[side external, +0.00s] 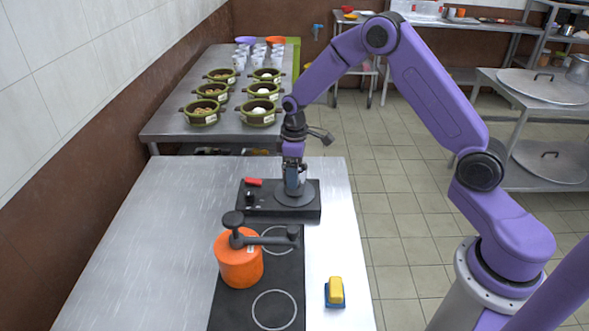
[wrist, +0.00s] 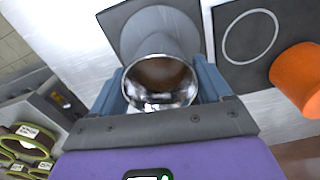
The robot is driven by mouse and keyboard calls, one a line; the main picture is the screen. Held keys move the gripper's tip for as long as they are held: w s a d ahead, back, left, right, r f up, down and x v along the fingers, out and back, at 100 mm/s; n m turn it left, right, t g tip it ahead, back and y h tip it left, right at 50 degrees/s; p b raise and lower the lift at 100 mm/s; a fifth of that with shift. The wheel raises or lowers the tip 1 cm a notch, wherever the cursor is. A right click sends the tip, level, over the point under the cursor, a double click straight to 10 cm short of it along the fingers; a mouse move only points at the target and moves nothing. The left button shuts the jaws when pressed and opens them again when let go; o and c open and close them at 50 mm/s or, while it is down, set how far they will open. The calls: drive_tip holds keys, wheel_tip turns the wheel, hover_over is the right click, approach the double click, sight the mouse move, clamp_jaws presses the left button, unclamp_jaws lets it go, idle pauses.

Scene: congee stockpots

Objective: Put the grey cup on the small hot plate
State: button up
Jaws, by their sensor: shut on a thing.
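The grey cup (wrist: 160,97) is between the two fingers of my gripper (wrist: 162,78) in the wrist view. Its shiny round mouth faces the camera and its inside looks brownish. My gripper (side external: 294,168) is shut on the cup and points down over the round disc of the small hot plate (side external: 265,211) in the side view. Fingers and wrist hide most of the cup there. The hot plate's disc (wrist: 140,24) shows behind the cup in the wrist view. I cannot tell whether the cup's base touches the disc or is just above it.
An orange pot (side external: 238,265) with a dark handle stands on a black cooktop (side external: 285,267) in front of the hot plate. A yellow and blue sponge (side external: 335,292) lies to the right. Green bowls (side external: 258,114) stand on the table behind. The steel counter's left side is clear.

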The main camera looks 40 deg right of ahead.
drive_tip(key=shift+f, duration=0.2)
drive_tip(key=o, duration=1.1)
drive_tip(key=shift+c, duration=0.7)
drive_tip(key=shift+r, duration=0.15)
drive_tip(key=shift+r, duration=2.3)
wheel_tip(320, 180, up, 7)
